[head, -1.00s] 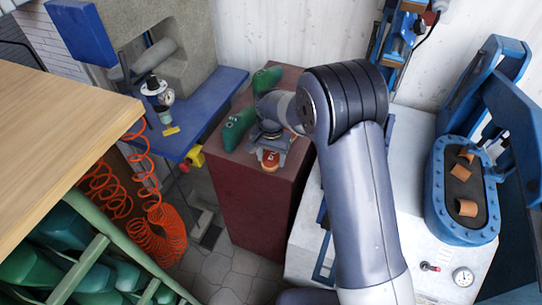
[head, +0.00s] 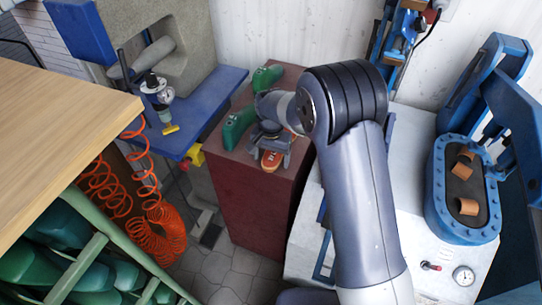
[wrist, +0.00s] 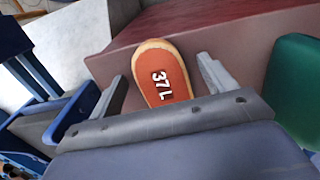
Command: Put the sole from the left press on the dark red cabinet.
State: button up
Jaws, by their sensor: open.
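The sole (wrist: 160,72) is orange with a tan rim and the marking "37L". It lies on the dark red cabinet (head: 240,190), near the front edge of its top, and also shows in the head view (head: 271,160). My gripper (wrist: 165,85) is open, with one finger on each side of the sole and a gap to each. In the head view my gripper (head: 272,150) is over the cabinet top, and my wrist hides part of the sole. The blue press (head: 462,225) at the right has brown pieces on its dark pad.
Green shoe lasts (head: 238,128) stand on the cabinet's left side, close to my gripper; one shows in the wrist view (wrist: 295,90). A blue bench (head: 205,115) is left of the cabinet. Orange coiled hoses (head: 155,235) hang at the left. A wooden tabletop (head: 60,130) is nearer.

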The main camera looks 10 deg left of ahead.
notch_tip(320, 180, up, 11)
jog(key=b, duration=0.1)
dwell(0.5)
jog(key=shift+f, duration=0.25)
notch_tip(320, 180, down, 11)
jog(key=shift+r+p, duration=0.2)
jog(key=shift+p, duration=0.35)
jog(key=shift+r, duration=0.25)
jog(key=shift+r, duration=0.1)
